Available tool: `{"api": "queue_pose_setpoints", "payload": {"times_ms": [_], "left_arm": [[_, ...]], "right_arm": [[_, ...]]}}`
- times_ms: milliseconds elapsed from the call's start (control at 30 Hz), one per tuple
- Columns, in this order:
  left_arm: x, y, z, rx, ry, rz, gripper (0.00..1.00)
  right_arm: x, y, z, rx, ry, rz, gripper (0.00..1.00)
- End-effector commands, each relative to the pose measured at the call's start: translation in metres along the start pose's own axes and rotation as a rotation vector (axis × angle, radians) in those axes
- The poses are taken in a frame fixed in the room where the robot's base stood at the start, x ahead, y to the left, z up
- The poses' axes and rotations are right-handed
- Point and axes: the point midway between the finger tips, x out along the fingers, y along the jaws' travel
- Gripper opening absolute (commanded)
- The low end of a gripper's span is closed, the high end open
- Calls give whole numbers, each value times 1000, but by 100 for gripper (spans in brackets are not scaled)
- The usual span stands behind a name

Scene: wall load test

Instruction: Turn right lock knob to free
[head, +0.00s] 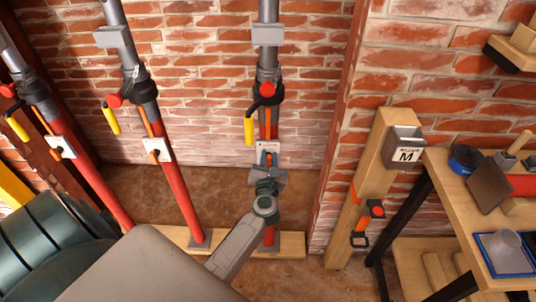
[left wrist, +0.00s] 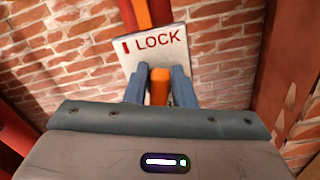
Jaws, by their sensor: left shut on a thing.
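The right prop is a red and grey post with a white lock plate (head: 268,146) in the head view. The plate, marked LOCK with a red bar, also shows in the left wrist view (left wrist: 154,46). My left gripper (head: 266,161) is at this plate. In the left wrist view its two blue fingers (left wrist: 163,85) stand on either side of the orange lock knob (left wrist: 159,92), shut on it. The knob points straight down toward the camera in that view. Its far end is partly hidden by the gripper body. My right gripper is not in view.
Above the plate hang a yellow-gripped crank (head: 249,131) and a red button (head: 267,89). Two similar red props (head: 179,190) stand to the left. A wooden post (head: 374,170) and a workbench (head: 447,185) with tools are on the right. A brick wall is behind.

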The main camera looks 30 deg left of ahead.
Motion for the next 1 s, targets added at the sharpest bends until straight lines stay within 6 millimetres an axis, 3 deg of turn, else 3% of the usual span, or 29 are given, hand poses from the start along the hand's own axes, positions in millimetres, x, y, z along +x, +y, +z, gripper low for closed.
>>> {"api": "queue_pose_setpoints", "payload": {"times_ms": [100,1000], "left_arm": [[0,0,4,112,3,-1,0],[0,-10,-3,957,2,-2,0]], "right_arm": [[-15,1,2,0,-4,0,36],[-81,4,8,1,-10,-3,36]]}}
